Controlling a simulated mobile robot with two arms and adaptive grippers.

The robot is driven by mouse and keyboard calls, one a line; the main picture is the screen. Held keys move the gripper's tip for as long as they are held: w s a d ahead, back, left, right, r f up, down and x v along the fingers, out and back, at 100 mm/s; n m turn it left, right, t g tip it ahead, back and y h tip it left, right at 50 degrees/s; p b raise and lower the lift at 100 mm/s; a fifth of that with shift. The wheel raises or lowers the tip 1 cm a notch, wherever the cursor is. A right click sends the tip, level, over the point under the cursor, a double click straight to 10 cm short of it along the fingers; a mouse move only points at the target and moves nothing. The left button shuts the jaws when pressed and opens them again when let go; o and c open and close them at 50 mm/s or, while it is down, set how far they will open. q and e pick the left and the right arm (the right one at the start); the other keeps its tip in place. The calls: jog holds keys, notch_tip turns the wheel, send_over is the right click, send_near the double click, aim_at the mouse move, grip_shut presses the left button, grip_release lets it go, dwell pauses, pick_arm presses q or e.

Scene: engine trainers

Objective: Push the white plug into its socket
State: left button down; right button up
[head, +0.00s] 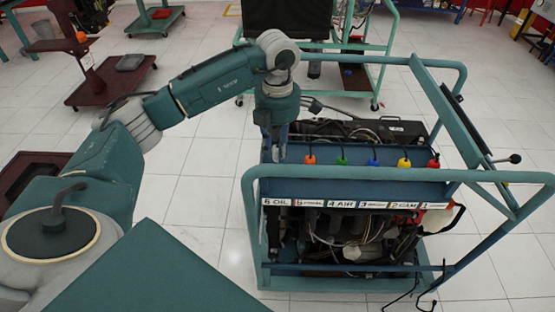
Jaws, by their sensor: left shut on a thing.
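My left gripper (279,147) points down at the left end of the blue panel (350,178) on the engine trainer. It is shut on what looks like the white plug, which is mostly hidden between the fingers. The gripper is above the "6 OIL" label (277,202), left of the orange plug (310,159). The white plug's socket is hidden, and I cannot tell how far the plug is from it. My right gripper is not in view.
Green (342,158), blue (373,160), yellow (404,162) and red (433,162) plugs stand along the panel, with black cables rising behind. The trainer's tubular frame (500,176) surrounds the engine.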

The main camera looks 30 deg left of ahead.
aim_at(277, 147)
pick_arm(q)
notch_tip(277, 147, up, 8)
jog(key=shift+w+f+b, duration=0.1)
jog(key=shift+b, duration=0.6)
notch_tip(277, 147, up, 8)
jog(key=p, duration=0.1)
jog(key=shift+r+p, duration=0.2)
jog(key=shift+p, duration=0.2)
jog(key=s+d+f+m, duration=0.1)
jog(key=d+f+m, duration=0.1)
jog(key=m, duration=0.2)
jog(key=s+d+f+m, duration=0.2)
jog(key=m, duration=0.3)
jog(key=s+d+f+m, duration=0.2)
jog(key=m, duration=0.2)
jog(key=shift+d+f, duration=0.2)
jog(key=shift+d, duration=0.05)
jog(key=s+d+f+m, duration=0.3)
jog(key=s+m, duration=0.2)
jog(key=m, duration=0.3)
jog(key=s+d+f+m, duration=0.2)
jog(key=s+d+m, duration=0.2)
jog(key=m, duration=0.5)
jog(key=shift+s+f, duration=0.4)
jog(key=shift+s, duration=0.15)
